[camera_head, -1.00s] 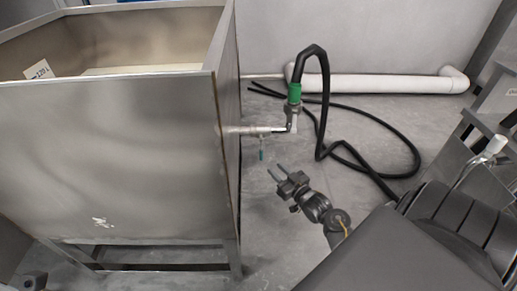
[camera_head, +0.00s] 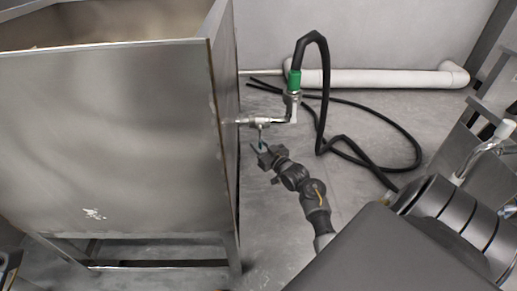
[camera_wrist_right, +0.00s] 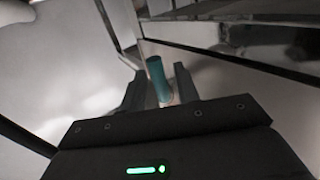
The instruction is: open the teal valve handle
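The teal valve handle (camera_wrist_right: 157,80) stands between the two fingers of my right gripper (camera_wrist_right: 159,90) in the right wrist view. Gaps show between the handle and the fingers, so the gripper is open around it. In the head view, my right gripper (camera_head: 262,150) is at the lower end of the handle, just below the metal valve pipe (camera_head: 262,120). The handle's teal part is mostly hidden there by the gripper. The pipe comes out of the right side of the steel tank. I cannot make out my left gripper.
The large steel tank (camera_head: 110,130) fills the left, close beside my right gripper. A green hose fitting (camera_head: 294,80) stands above the pipe's end. A black hose (camera_head: 321,90) loops down across the floor. A white pipe (camera_head: 390,80) runs along the wall.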

